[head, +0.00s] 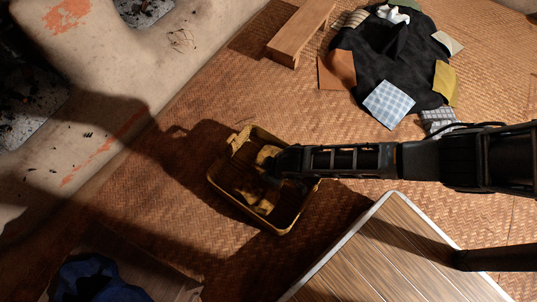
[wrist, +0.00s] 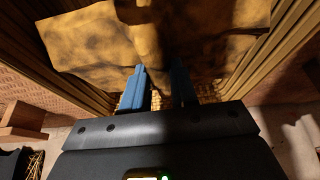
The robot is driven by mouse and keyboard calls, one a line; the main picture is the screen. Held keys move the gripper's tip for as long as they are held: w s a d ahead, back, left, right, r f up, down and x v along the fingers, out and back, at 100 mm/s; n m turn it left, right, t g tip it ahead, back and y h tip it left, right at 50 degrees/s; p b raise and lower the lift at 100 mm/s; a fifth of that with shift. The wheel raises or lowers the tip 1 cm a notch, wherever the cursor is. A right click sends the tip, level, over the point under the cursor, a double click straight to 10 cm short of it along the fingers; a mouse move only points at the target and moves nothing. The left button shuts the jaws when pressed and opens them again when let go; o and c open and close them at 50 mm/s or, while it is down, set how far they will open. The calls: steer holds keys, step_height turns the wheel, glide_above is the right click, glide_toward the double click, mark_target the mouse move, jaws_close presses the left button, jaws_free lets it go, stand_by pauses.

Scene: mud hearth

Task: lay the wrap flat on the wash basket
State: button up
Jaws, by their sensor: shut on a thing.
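The wash basket (head: 242,206) is a yellow-brown rectangular tub on the woven floor mat, in the middle of the head view. A mottled yellow-brown cloth, which looks like the wrap (head: 264,207), lies crumpled inside it, partly hidden by my arm. My gripper (head: 274,172) is down in the basket's opening. In the wrist view the blue fingers of my gripper (wrist: 157,78) are at the wrap (wrist: 100,45) and shut on it. The wrap spreads ahead of the fingers between the basket's ribbed walls (wrist: 285,50). The exact pinch is dark.
A wood-topped table (head: 385,255) with a pale rim stands close at lower right. A low wooden bench (head: 300,30) and a dark cloth pile with several patches (head: 385,60) lie at the top. The mud hearth (head: 120,70) is at left. Blue cloth (head: 95,278) sits at lower left.

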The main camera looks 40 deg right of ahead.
steer(key=shift+f+b, duration=1.1)
steer(key=shift+f, duration=1.15)
steer(key=o, duration=1)
steer(key=shift+c, duration=0.2)
